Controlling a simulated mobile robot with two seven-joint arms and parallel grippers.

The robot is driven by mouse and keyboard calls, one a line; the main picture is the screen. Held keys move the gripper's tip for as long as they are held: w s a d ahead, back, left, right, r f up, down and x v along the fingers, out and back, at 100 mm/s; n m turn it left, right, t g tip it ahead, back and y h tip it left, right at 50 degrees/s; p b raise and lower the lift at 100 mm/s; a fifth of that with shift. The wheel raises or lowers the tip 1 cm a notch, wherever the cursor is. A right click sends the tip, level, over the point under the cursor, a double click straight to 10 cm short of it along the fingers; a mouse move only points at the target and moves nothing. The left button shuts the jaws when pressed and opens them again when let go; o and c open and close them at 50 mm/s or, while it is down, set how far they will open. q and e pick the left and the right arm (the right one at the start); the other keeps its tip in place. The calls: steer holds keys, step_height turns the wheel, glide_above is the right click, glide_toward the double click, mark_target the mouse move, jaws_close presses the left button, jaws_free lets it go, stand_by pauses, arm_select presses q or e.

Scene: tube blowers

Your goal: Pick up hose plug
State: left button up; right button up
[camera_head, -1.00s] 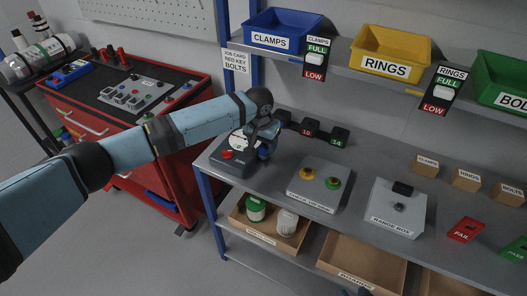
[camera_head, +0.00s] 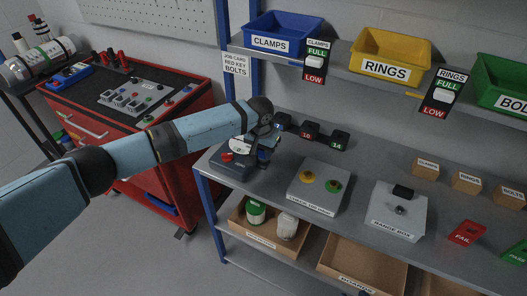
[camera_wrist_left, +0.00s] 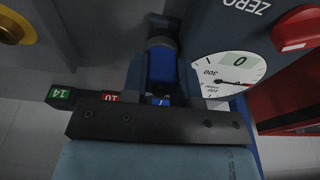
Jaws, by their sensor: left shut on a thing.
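The hose plug (camera_wrist_left: 161,66) is a blue cylinder with a dark, rounded end, seen in the left wrist view. My left gripper (camera_wrist_left: 160,80) is shut on it, with a dark finger on either side. In the head view my left gripper (camera_head: 265,152) is at the left end of the bench, beside the grey gauge unit (camera_head: 232,170) with its white dial and red button. The plug is mostly hidden there by the gripper. My right gripper does not show.
Dark blocks marked 10 (camera_head: 307,132) and 14 (camera_head: 336,140) stand behind the gripper. A grey box with yellow and green buttons (camera_head: 320,188) is to the right, then the range box (camera_head: 397,212). A red tool cabinet (camera_head: 190,110) stands left.

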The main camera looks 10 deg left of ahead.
arm_select(q)
step_height(320, 180, up, 20)
steer(key=p, duration=0.1)
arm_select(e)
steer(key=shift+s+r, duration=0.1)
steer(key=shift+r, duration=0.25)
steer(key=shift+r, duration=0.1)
arm_select(q)
step_height(320, 180, up, 6)
steer(key=p, duration=0.6)
steer(key=shift+f+p, duration=0.25)
steer(key=shift+p, duration=0.1)
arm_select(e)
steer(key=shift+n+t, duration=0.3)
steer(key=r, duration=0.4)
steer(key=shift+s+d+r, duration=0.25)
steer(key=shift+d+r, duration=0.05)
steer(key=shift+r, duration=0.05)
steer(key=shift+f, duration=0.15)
